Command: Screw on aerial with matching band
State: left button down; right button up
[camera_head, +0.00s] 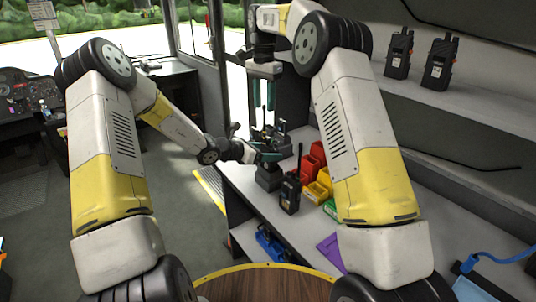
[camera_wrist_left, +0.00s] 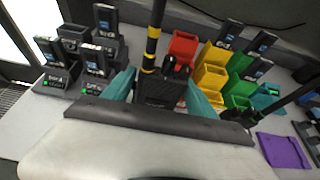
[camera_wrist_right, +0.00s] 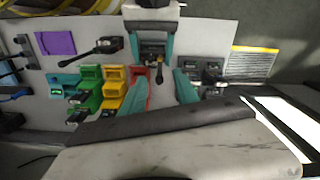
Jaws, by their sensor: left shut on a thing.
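In the left wrist view, a black radio (camera_wrist_left: 160,92) is between the teal fingers of my left gripper (camera_wrist_left: 158,98). A black aerial (camera_wrist_left: 151,48) with yellow bands rises from the radio's top, beside its short knobs; I cannot tell whether it is screwed tight. In the head view my left gripper (camera_head: 268,156) is over the counter, below my right gripper (camera_head: 264,106). My right gripper points down with its fingers apart, nothing visible between them. In the right wrist view, the held radio (camera_wrist_right: 153,50) shows end-on, beyond the fingers of my right gripper (camera_wrist_right: 160,88).
Another radio with an aerial (camera_head: 290,193) stands on the counter, by red (camera_head: 312,160), yellow (camera_head: 318,189) and green bins. Charging docks (camera_wrist_left: 52,80) are at the left wrist view's left. A purple piece (camera_head: 331,251) lies near the front. Two radios (camera_head: 398,54) (camera_head: 440,63) stand on the shelf.

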jog(key=n, duration=0.5)
jog(key=shift+r+n, duration=0.25)
jog(key=shift+n, duration=0.05)
jog(key=n, duration=0.4)
jog(key=shift+r, duration=0.2)
jog(key=n, duration=0.6)
jog(key=shift+r, duration=0.3)
jog(key=n, duration=0.4)
jog(key=shift+r+n, duration=0.2)
jog(key=shift+n, duration=0.2)
jog(key=n, duration=0.4)
jog(key=shift+r, duration=0.2)
jog(key=n, duration=0.6)
jog(key=shift+r+n, duration=0.3)
jog(key=shift+n, duration=0.1)
jog(key=n, duration=0.6)
jog(key=shift+r, duration=0.25)
jog(key=n, duration=0.5)
jog(key=shift+r, duration=0.25)
